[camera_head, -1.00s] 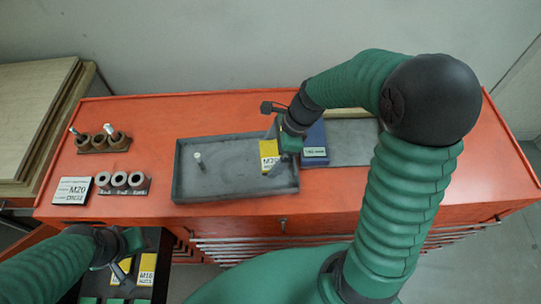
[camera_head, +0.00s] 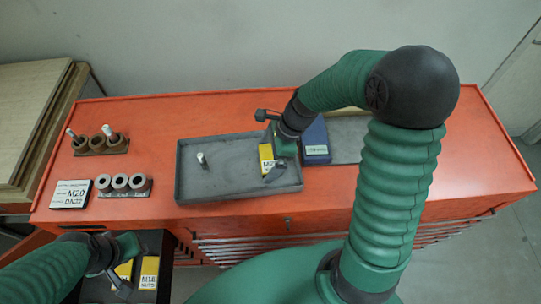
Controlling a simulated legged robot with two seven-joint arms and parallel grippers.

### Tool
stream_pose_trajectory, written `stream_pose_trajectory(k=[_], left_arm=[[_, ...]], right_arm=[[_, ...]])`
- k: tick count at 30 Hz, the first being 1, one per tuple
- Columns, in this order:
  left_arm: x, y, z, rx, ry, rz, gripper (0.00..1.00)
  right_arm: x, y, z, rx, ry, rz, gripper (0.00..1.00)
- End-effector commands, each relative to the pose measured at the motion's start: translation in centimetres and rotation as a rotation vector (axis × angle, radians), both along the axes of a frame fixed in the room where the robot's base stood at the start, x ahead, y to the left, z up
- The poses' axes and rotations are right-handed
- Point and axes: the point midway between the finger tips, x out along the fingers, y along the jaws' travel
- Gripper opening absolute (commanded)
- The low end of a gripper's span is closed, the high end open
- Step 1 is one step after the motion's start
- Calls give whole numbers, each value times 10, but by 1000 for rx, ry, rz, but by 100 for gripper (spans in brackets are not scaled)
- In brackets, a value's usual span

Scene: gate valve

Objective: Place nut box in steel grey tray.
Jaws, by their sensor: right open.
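A yellow nut box (camera_head: 266,157) with a white label stands in the right part of the steel grey tray (camera_head: 222,196). My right gripper (camera_head: 270,146) is open at the box, with one finger above its far side and one near its lower right. The gripper hides part of the box, and I cannot tell whether they touch. Yellow nut boxes, one marked M16 (camera_head: 149,272), lie in the open drawer at lower left. My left gripper (camera_head: 123,277) is over the drawer beside them; its jaw opening is unclear.
A white-topped pin (camera_head: 202,160) stands in the tray. A blue box (camera_head: 316,150) is just right of the tray. Ring holders (camera_head: 124,186), a bolt holder (camera_head: 101,141) and an M20 label plate (camera_head: 70,194) sit at left on the orange cabinet top (camera_head: 470,150).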

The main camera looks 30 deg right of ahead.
Motion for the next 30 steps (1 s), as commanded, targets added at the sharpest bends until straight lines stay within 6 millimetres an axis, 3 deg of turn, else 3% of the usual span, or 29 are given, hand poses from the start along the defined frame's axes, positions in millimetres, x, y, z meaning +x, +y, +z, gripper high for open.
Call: stream_pose_trajectory(k=[5,12,18,30], left_arm=[[0,0,2,0,0,0,36],[0,0,6,0,0,0,36],[0,0,7,0,0,0,36],[0,0,7,0,0,0,36]], right_arm=[[-1,-8,14,1,-3,-3,100],[-9,-29,71,-2,-7,-3,100],[-15,-40,106,0,-2,-3,100],[-17,-45,114,2,0,-2,100]])
